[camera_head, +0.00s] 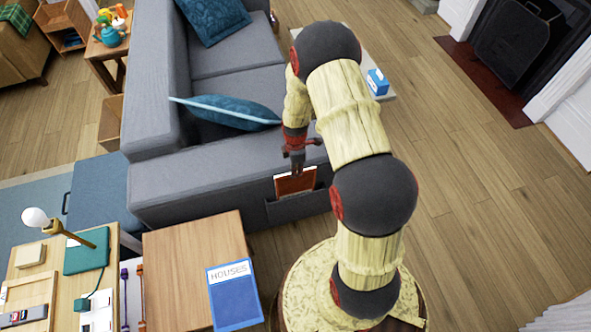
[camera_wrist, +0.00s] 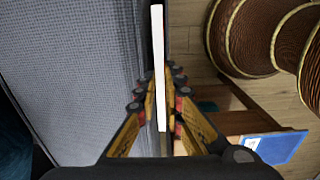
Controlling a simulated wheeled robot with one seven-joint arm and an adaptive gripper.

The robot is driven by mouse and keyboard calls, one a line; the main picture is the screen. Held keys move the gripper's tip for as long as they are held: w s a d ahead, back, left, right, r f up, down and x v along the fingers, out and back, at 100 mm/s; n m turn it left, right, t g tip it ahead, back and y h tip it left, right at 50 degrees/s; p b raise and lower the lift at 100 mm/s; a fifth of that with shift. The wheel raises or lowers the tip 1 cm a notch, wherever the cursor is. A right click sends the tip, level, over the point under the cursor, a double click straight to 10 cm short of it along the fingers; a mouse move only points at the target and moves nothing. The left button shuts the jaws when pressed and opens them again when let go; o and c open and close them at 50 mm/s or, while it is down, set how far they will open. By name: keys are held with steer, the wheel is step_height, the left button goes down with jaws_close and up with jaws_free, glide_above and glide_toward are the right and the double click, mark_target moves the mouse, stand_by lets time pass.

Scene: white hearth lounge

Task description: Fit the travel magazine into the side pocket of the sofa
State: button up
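The travel magazine (camera_head: 296,184), orange-brown with a pale edge, stands roughly upright against the outer side of the grey sofa's arm (camera_head: 215,186). Its lower edge meets the rim of the dark grey side pocket (camera_head: 300,207) and appears to pass behind it; how deep it sits cannot be told. My gripper (camera_head: 296,166) is above it, fingers pointing down. In the wrist view the magazine (camera_wrist: 158,50) shows as a thin white edge-on strip. My gripper (camera_wrist: 160,75) has its fingers closed in on both sides of it. The pocket is not clear in that view.
A wooden side table (camera_head: 185,270) with a blue "HOUSES" book (camera_head: 234,294) stands in front of the sofa arm, at lower left. A teal cushion (camera_head: 225,112) lies on the sofa. Open floor (camera_head: 480,200) is at right.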

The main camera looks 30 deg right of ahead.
steer(key=o, duration=0.5)
steer(key=shift+r, duration=0.1)
step_height(320, 180, up, 12)
stand_by(0.5)
steer(key=shift+w, duration=0.1)
stand_by(0.4)
